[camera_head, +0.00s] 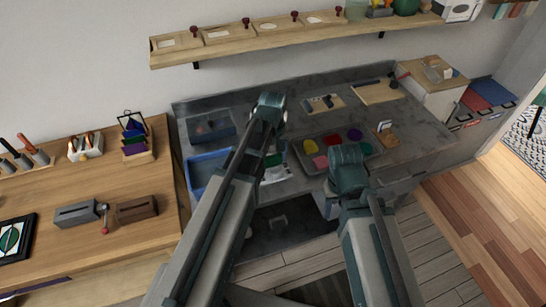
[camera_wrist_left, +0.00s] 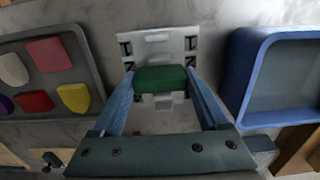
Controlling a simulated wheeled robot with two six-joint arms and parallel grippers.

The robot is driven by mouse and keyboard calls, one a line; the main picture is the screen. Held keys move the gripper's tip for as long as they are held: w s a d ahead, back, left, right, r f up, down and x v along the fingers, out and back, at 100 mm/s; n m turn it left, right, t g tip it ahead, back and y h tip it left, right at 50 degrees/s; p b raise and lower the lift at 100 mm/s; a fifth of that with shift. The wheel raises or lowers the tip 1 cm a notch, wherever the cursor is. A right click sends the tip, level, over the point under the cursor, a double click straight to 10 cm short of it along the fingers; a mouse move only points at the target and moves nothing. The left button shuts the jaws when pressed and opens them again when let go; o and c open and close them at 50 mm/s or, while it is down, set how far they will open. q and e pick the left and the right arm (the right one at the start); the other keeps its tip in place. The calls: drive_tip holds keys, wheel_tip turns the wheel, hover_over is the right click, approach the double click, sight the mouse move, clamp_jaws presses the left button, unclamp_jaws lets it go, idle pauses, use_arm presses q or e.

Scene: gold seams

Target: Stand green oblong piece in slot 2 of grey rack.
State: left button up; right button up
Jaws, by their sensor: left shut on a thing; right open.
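The green oblong piece (camera_wrist_left: 160,79) is held crosswise between the two fingers of my left gripper (camera_wrist_left: 162,86) in the left wrist view. It also shows as a small green patch (camera_head: 273,160) beside my left arm in the head view. The light grey rack (camera_wrist_left: 158,44), with dark marks at its sides, lies just beyond and beneath the piece. The piece and fingers cover part of it, and I cannot tell whether they touch. In the head view the rack (camera_head: 279,173) is partly behind my left arm. My right gripper (camera_head: 350,196) is open near the counter's front, its fingers hard to make out.
A blue bin (camera_wrist_left: 238,82) stands close to the rack, right of it in the left wrist view. A dark tray (camera_wrist_left: 92,72) with several coloured pieces lies on the other side. The grey counter (camera_head: 390,118) has bare room at the right. A wall shelf (camera_head: 215,53) hangs behind.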

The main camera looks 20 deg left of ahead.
use_arm(q)
drive_tip(key=shift+f+b, duration=1)
drive_tip(key=shift+f, duration=0.05)
idle(0.4)
drive_tip(key=o, duration=1.3)
drive_tip(key=shift+o, duration=0.2)
drive_tip(key=shift+r, duration=0.15)
drive_tip(key=shift+r+p, duration=3.45)
drive_tip(key=shift+p, duration=0.15)
drive_tip(key=shift+f, duration=0.1)
drive_tip(key=s+d+m+y, duration=0.1)
drive_tip(key=s+d+m, duration=0.9)
drive_tip(key=s, duration=0.4)
drive_tip(key=shift+d+m, duration=0.2)
drive_tip(key=shift+m, duration=0.1)
